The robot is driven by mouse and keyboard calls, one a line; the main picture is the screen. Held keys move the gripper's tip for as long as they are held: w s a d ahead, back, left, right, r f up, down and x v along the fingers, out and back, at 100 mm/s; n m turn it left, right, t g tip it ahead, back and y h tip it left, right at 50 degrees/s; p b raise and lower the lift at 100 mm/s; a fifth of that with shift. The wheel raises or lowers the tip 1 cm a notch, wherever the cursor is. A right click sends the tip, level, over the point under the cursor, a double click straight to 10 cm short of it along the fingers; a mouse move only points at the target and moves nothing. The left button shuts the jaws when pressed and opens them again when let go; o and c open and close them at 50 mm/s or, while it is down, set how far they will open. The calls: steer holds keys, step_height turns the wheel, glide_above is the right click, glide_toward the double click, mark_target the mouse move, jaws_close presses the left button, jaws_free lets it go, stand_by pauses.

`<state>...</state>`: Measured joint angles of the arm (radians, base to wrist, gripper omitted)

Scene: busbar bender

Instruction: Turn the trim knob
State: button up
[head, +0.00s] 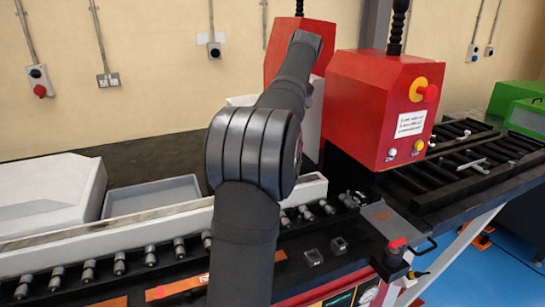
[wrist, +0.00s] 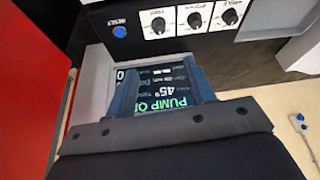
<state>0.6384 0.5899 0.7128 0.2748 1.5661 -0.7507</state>
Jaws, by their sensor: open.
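The wrist view shows a dark control panel with three black knobs on white label plates: a left knob (wrist: 158,25), a middle knob (wrist: 195,19) and a right knob (wrist: 231,16). The labels are small and upside down, so I cannot tell which is the trim knob. My gripper (wrist: 161,77) is open, its two blue-grey fingers apart in front of a lit screen (wrist: 165,92) reading "PUMP ON" and "45°". Nothing shows between the fingers except the screen behind. The fingers are apart from the knobs. In the head view my arm hides the gripper and panel.
A blue reset button (wrist: 119,31) sits beside the knobs. In the head view, a red machine housing (head: 378,105) with a red-and-yellow stop button (head: 428,92) stands right of my arm. A roller bed (head: 120,262) and a grey tray (head: 152,196) lie to the left.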

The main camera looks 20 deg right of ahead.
steer(key=x, duration=1.7)
steer(key=shift+d+f, duration=0.1)
steer(key=shift+f, duration=0.1)
steer(key=c, duration=1)
